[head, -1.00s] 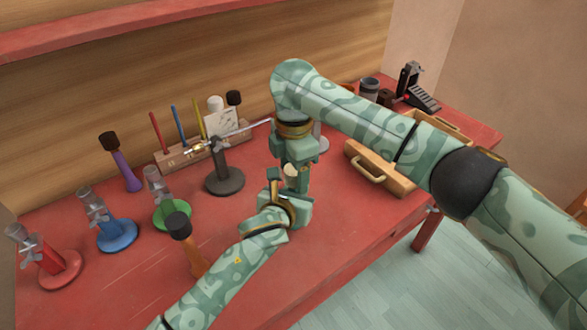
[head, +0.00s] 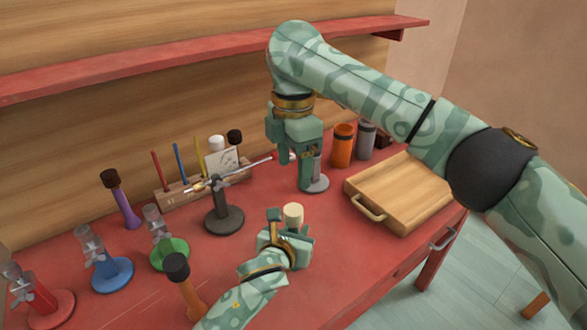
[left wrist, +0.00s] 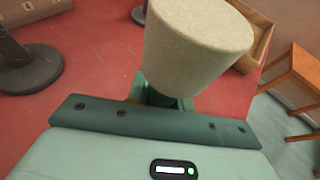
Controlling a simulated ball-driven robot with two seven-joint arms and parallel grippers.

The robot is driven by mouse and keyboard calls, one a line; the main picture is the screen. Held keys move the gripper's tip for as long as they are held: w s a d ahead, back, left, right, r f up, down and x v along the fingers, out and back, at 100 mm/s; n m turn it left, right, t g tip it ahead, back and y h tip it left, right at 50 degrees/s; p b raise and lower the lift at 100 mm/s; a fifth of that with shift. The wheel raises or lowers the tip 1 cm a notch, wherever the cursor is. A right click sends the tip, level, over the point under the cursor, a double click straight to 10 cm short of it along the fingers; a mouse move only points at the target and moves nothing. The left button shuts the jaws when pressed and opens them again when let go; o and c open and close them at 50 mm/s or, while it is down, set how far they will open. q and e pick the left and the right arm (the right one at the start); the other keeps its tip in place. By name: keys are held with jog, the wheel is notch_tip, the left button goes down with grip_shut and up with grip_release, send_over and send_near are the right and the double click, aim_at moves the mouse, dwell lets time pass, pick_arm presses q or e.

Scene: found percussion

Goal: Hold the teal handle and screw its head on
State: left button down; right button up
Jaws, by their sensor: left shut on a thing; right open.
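My left gripper (head: 286,238) is shut on the teal handle and holds it above the red table. The handle is mostly hidden by the jaws; a short piece of teal (left wrist: 160,98) shows under the head in the left wrist view. The cream, tapered head (head: 293,214) sits at the top of the handle, and it fills the upper middle of the left wrist view (left wrist: 195,45). I cannot tell how tight the joint is. My right gripper (head: 294,170) is open and empty, pointing down, above and behind the head and apart from it.
A dark stand with a thin rod (head: 224,218) is left of my grippers. A wooden box with a handle (head: 405,190) is at right. Orange (head: 343,147) and grey (head: 365,140) canisters stand behind. Mallets and coloured stands, including a blue one (head: 112,275), fill the left.

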pick_arm(q)
jog(key=c, duration=1.2)
grip_release()
jog(key=shift+o, duration=0.2)
jog(key=shift+s+a+r, duration=0.1)
jog(key=shift+s+r, duration=0.05)
jog(key=shift+s, duration=0.1)
jog(key=p+v, duration=0.6)
jog(key=v, duration=0.9)
jog(key=shift+s, duration=0.4)
pick_arm(e)
notch_tip(320, 180, up, 8)
jog(key=shift+s, duration=0.45)
pick_arm(q)
jog(key=shift+a, duration=0.1)
